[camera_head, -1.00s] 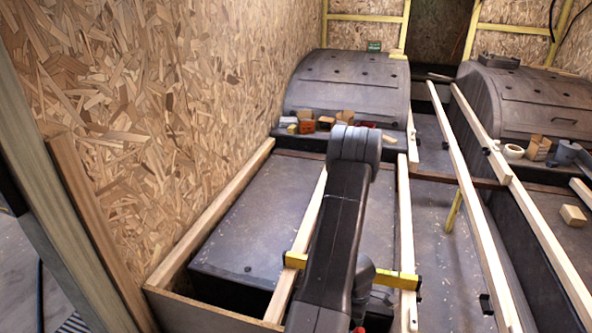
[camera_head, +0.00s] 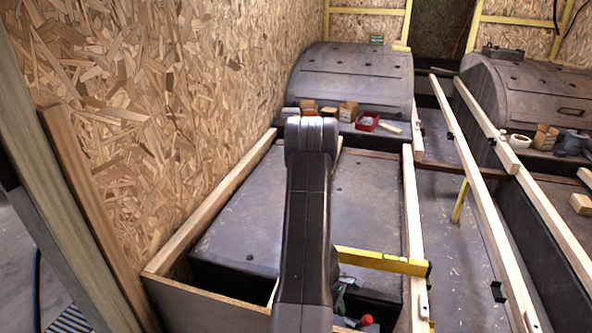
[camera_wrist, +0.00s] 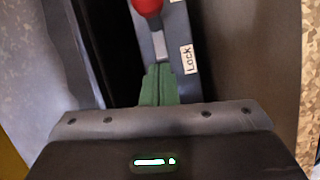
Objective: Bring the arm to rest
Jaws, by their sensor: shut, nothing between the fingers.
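My arm (camera_head: 307,215) stands upright in the lower middle of the head view and hides part of the bay behind it. My gripper (camera_wrist: 160,70) shows in the wrist view as two green fingers pressed together, with nothing between them. A red knob (camera_wrist: 147,7) on a grey plate lies just beyond the fingertips, with a white label (camera_wrist: 188,60) reading "Lock" beside it. I cannot tell whether the fingers touch the plate. The red knob also shows low in the head view (camera_head: 367,320).
A yellow bar (camera_head: 385,262) crosses the bay right of my arm, near a timber rail (camera_head: 412,230). A chipboard wall (camera_head: 180,110) stands left. A wheel arch (camera_head: 350,82) is behind, with a red bin (camera_head: 367,121) and small boxes before it. Long timbers (camera_head: 470,190) run at right.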

